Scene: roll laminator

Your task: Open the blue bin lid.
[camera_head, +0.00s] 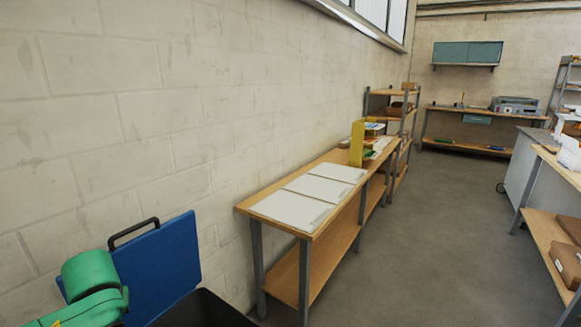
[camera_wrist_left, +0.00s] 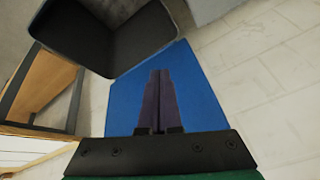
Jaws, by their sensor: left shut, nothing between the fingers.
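The blue bin lid (camera_head: 160,268) is raised at the lower left of the head view, standing steeply tilted near the wall, with a black handle (camera_head: 134,231) at its top edge. The black bin (camera_head: 205,310) shows below and to the right of it, its mouth uncovered. In the left wrist view the lid (camera_wrist_left: 205,95) lies behind my left gripper (camera_wrist_left: 160,72), whose fingers are shut together and empty. I cannot tell whether the fingertips touch the lid. The open bin (camera_wrist_left: 105,45) is beyond them. The fingers are not clear in the head view. My right gripper is out of view.
A wooden table (camera_head: 325,205) with white sheets (camera_head: 293,207) and a yellow holder (camera_head: 357,143) stands along the wall right of the bin. Shelves and a back workbench (camera_head: 470,110) are farther off. The grey floor (camera_head: 430,230) in the middle is clear.

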